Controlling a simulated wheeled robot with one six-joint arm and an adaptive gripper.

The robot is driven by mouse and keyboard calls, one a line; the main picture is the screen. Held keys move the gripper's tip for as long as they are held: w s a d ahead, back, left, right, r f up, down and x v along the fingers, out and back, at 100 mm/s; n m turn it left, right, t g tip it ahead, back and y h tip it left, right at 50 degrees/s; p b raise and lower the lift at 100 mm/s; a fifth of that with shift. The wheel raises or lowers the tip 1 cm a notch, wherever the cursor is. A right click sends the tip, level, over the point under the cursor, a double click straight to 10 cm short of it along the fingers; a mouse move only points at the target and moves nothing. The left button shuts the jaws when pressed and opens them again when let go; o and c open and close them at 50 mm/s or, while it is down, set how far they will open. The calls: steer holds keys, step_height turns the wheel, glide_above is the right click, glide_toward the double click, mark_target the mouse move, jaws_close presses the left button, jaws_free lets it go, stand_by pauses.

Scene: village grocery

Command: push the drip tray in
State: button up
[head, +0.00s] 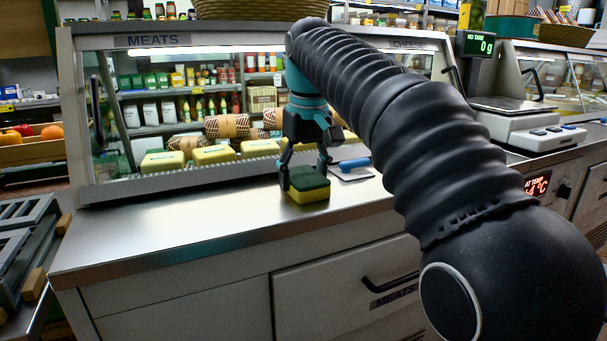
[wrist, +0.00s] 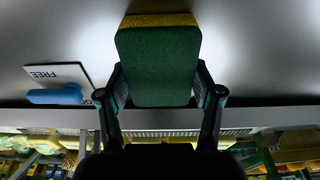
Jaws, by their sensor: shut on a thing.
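My gripper (head: 305,176) is shut on a sponge (head: 308,190) with a green top and a yellow lower layer. It holds the sponge on or just above the steel counter top (head: 200,225); I cannot tell if they touch. In the wrist view the sponge (wrist: 158,65) sits between the two fingers of my gripper (wrist: 160,94). I cannot make out a drip tray for certain in either view. A front panel marked MEATS (head: 345,295) with a dark handle (head: 388,284) is below the counter top, partly behind my arm.
A glass display case (head: 125,42) stands behind the counter. A white card (head: 352,174) and a blue-handled thing (head: 354,163) lie right of the sponge. A scale (head: 520,122) stands at the right. The counter left of the sponge is clear.

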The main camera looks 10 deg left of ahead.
mark_target(309, 178)
steer(key=o, duration=1.5)
steer(key=r+p, duration=0.1)
steer(key=r, duration=0.3)
steer(key=r+p, duration=0.2)
steer(key=r, duration=0.2)
steer(key=s+r+p, duration=0.1)
steer(key=r+p, duration=0.1)
steer(key=r, duration=0.2)
steer(key=shift+s+d, duration=0.1)
steer(key=shift+d, duration=0.3)
steer(key=shift+d, duration=0.15)
